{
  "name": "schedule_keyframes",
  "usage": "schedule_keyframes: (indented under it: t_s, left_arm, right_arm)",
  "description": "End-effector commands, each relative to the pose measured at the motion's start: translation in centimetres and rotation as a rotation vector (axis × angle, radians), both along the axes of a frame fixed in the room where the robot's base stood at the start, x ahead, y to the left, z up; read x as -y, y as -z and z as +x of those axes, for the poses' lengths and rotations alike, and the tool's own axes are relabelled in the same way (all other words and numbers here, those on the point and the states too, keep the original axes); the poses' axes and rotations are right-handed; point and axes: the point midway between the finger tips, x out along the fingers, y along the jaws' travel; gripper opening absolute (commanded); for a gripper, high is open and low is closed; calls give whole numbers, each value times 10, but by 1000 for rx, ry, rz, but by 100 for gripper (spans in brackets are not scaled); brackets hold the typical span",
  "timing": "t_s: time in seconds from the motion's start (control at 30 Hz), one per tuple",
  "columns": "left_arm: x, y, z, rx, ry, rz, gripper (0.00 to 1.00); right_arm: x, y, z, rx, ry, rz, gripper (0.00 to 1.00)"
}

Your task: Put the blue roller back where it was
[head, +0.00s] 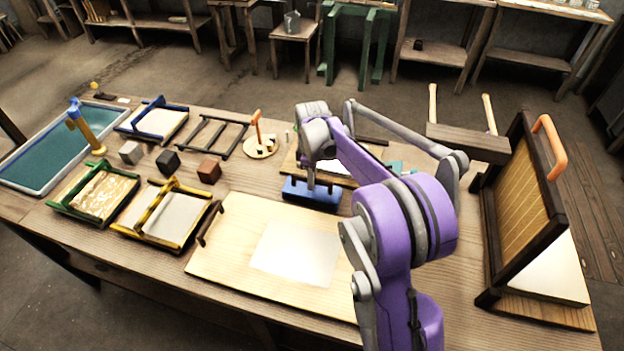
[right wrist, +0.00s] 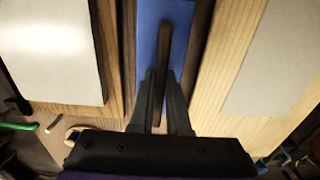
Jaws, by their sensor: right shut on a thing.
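The blue roller (head: 310,194) is a long blue piece between the front board and the smaller board behind it in the head view. My right gripper (head: 318,184) is over it, pointing down. In the right wrist view, the fingers of my right gripper (right wrist: 163,88) are shut on a dark bar-like handle above the blue roller (right wrist: 150,22). I cannot tell whether the roller touches the surface below. Part of the roller is hidden by my right arm. My left gripper is not in view.
The front board (head: 225,250) carries a white sheet (head: 296,252). Yellow (head: 160,238) and green (head: 72,208) frames, small cubes (head: 208,171) and a teal tray (head: 40,160) are to the left. An upright mould with an orange handle (head: 550,148) stands at right.

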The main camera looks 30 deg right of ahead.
Motion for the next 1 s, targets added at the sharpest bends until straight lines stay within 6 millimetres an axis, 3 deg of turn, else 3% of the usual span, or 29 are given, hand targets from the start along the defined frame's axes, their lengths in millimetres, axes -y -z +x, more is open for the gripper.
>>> schedule_keyframes:
  t_s: [0.27,0.3,0.43,0.77,1.0]
  left_arm:
    - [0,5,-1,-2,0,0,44]
    - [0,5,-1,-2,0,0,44]
    - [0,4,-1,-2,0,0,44]
    - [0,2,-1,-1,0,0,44]
    - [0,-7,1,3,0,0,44]
  right_arm:
    - [0,9,0,-1,0,-1,0]
    - [0,9,0,-1,0,-1,21]
    - [0,8,0,-1,0,-1,45]
    - [0,5,0,0,0,0,45]
    - [0,-29,0,1,0,-1,45]
